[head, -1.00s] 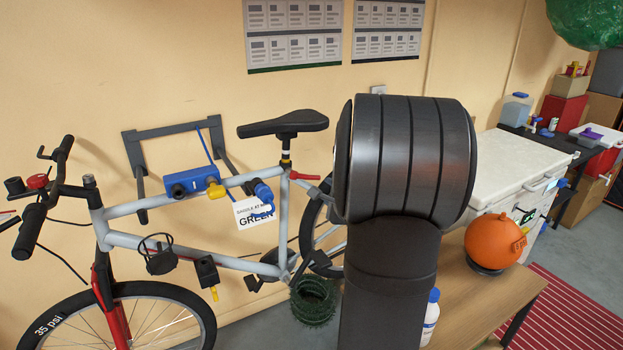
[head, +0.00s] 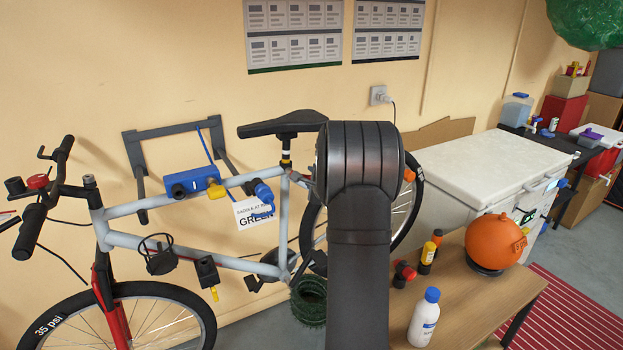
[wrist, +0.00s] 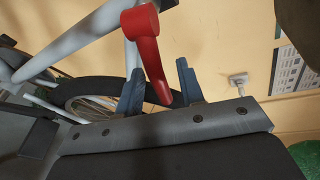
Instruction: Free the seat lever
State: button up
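The red seat lever (wrist: 147,45) shows large in the wrist view, its round end on the pale seat tube and its arm hanging down between my fingers. My gripper (wrist: 160,86) is open, with one blue-grey finger on each side of the lever's free end. I see a gap on both sides; whether the lever's tip touches the palm is unclear. My arm hides the rest and my gripper there.
The bicycle frame (head: 130,208) hangs by a wall rack (head: 172,128). A blue clamp (head: 191,181) and a sign (head: 253,214) are near the top tube. A wooden table (head: 464,296) at the right holds a white bottle (head: 425,318) and an orange ball (head: 494,242).

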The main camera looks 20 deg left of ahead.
grip_shut()
jog(key=shift+r+h, duration=0.1)
jog(key=shift+h, duration=0.3)
jog(key=shift+s+m, duration=0.1)
jog(key=shift+m, duration=0.2)
jog(key=shift+s+d+m+t+h, duration=0.15)
jog(key=shift+m+t+h, duration=0.15)
jog(key=shift+m+h, duration=0.15)
grip_release()
